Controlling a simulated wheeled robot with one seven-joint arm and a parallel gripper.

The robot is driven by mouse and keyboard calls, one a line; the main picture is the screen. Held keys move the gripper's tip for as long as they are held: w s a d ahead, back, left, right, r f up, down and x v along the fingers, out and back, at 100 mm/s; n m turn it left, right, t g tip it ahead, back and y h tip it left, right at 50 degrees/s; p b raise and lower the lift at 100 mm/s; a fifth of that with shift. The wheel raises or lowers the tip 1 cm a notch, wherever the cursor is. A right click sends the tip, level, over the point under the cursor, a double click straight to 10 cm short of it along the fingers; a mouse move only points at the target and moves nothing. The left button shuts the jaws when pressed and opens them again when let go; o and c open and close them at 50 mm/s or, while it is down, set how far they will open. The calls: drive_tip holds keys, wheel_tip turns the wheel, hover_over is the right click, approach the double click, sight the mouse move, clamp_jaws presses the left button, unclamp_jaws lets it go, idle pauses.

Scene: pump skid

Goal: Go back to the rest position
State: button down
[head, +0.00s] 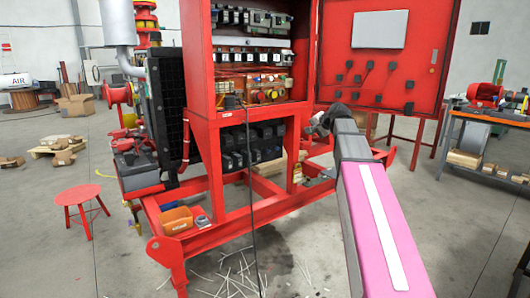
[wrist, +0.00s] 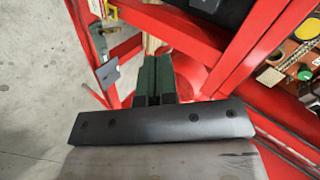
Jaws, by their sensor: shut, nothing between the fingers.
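My gripper (wrist: 155,82) shows in the wrist view as two dark green fingers side by side, shut with nothing between them. Red frame bars of the skid lie beyond the fingertips. In the head view my pink and grey arm reaches from the lower right toward the red pump skid (head: 222,205). The fingers are hard to make out in the head view. I cannot tell from these views whether they touch the frame.
The open cabinet door (head: 390,82) hangs above and right of my arm. A black cable (head: 250,180) runs down in front of the skid. A red stool (head: 84,197) stands left, and a workbench (head: 490,118) stands right. Open floor lies at the front left.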

drive_tip(key=s+a+f+n+g+h, duration=0.1)
drive_tip(key=s+f+n+g, duration=0.1)
drive_tip(key=s+f, duration=0.65)
drive_tip(key=s+f+n+g+h, duration=0.15)
drive_tip(key=s+f, duration=0.25)
drive_tip(key=f, duration=1)
drive_tip(key=s+a+f+n+g+h, duration=0.1)
drive_tip(key=s+f+g, duration=0.2)
drive_tip(key=s+f, duration=0.55)
drive_tip(key=s+f+n+g+h, duration=0.2)
drive_tip(key=s+f+n, duration=0.1)
drive_tip(key=s+f, duration=0.6)
wheel_tip(320, 180, down, 3)
drive_tip(key=shift+s+d+f+g, duration=0.2)
drive_tip(key=shift+s+d+g, duration=0.05)
drive_tip(key=shift+g, duration=0.1)
drive_tip(key=shift+h, duration=0.25)
